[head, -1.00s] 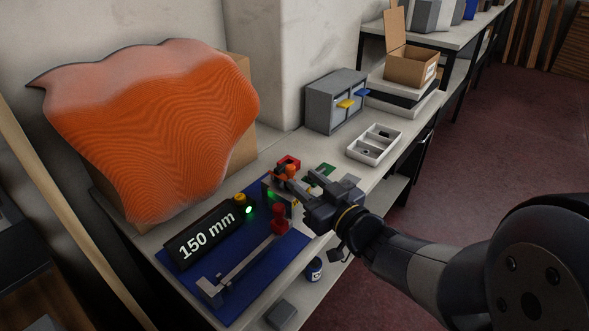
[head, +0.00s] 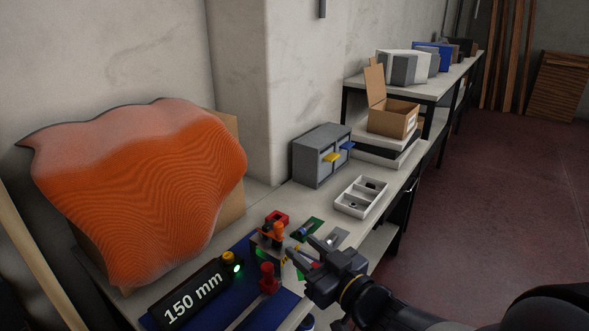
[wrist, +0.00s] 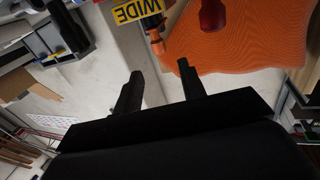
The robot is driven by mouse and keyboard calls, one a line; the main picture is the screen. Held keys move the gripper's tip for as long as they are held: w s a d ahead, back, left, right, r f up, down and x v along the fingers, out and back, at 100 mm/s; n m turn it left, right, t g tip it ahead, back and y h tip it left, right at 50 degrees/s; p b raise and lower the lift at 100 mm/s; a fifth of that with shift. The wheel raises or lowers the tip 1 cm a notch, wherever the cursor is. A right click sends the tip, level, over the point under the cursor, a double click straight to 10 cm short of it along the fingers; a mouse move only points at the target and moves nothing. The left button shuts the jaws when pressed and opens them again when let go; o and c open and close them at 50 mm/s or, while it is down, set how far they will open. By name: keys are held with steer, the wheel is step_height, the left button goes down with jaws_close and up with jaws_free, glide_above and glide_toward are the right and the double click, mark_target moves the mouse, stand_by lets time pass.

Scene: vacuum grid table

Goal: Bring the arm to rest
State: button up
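My gripper (head: 308,259) is at the lower middle of the head view, above the bench beside the blue board. Its two fingers are spread apart with nothing between them. In the wrist view the open fingers (wrist: 157,91) point toward the wall, with a gap between them. The 150 mm display (head: 193,297) stands on the blue board (head: 240,250), with a green light lit at its right end. A red knob (head: 268,279) stands on the board's right part. An orange piece (head: 273,232) is just left of my gripper; it cannot be told whether they touch.
A white divided tray (head: 360,197), a grey cabinet (head: 320,156) with yellow and blue tabs, and an open cardboard box (head: 393,118) stand farther back. A large orange rippled sheet (head: 135,190) leans at the left. The red floor (head: 480,200) at right is clear.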

mark_target(282, 223)
steer(key=b+x, duration=0.1)
steer(key=x, duration=0.8)
steer(key=shift+w+a, duration=0.2)
steer(key=shift+a, duration=0.05)
steer(key=shift+d, duration=0.1)
steer(key=shift+s, duration=0.1)
steer(key=p+v, duration=0.2)
steer(key=v, duration=0.9)
steer(key=b+x, duration=0.2)
steer(key=x, duration=0.9)
steer(key=shift+w, duration=0.2)
steer(key=shift+w+d+r+n+g+y+p, duration=0.1)
steer(key=shift+d+r+n+g+y+p, duration=0.1)
steer(key=shift+n+g+y+p, duration=0.35)
steer(key=shift+w+d+f+n+g+y+p, duration=0.15)
steer(key=shift+n+g+y+p, duration=0.15)
steer(key=shift+n+g+y, duration=0.15)
steer(key=shift+w+a+f+n+g+y+p, duration=0.1)
steer(key=shift+n+g+y+p, duration=0.2)
steer(key=shift+g+y, duration=0.15)
